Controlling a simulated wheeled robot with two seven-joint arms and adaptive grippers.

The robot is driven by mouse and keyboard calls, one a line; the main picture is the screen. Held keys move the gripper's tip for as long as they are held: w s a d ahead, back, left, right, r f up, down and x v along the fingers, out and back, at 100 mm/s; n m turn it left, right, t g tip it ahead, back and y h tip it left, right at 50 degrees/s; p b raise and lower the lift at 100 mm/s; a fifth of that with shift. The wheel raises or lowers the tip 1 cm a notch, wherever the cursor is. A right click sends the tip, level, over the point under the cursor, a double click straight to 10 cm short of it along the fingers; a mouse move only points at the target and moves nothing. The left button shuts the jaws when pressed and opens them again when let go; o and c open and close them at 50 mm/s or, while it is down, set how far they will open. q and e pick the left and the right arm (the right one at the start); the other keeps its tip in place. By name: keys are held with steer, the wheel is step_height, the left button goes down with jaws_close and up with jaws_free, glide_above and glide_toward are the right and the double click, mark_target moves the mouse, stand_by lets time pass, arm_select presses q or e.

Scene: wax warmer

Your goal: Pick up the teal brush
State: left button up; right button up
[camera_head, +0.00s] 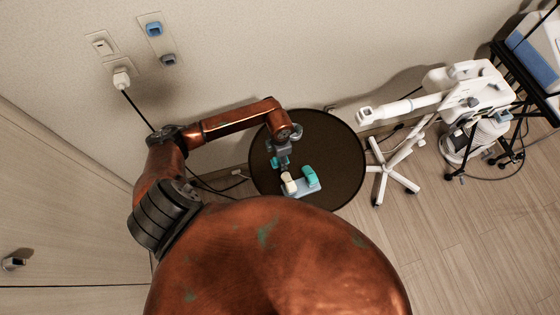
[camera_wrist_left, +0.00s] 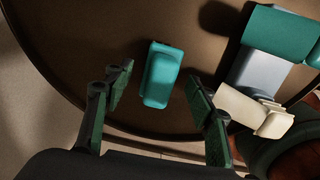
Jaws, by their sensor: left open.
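The teal brush (camera_wrist_left: 160,75) lies on the round dark table between my fingers in the left wrist view. It is a rounded teal block with a darker edge at its far end. In the head view a bit of it (camera_head: 276,162) shows beneath my left gripper (camera_head: 282,158), which hides the rest. In the left wrist view my left gripper (camera_wrist_left: 161,85) is open, one finger on each side of the brush, with visible gaps to both sides. My right gripper is not in view.
On the round table (camera_head: 340,150), a grey-blue holder (camera_head: 302,190) carries a cream piece (camera_head: 289,183) and another teal piece (camera_head: 309,176), close beside the gripper's right finger. A white wheeled stand (camera_head: 395,165) is to the right. A wall with sockets (camera_head: 122,78) is behind.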

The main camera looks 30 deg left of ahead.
arm_select(q)
steer(key=shift+f, duration=0.5)
steer(key=shift+c, duration=0.4)
steer(key=c, duration=1.2)
steer(key=shift+r, duration=0.1)
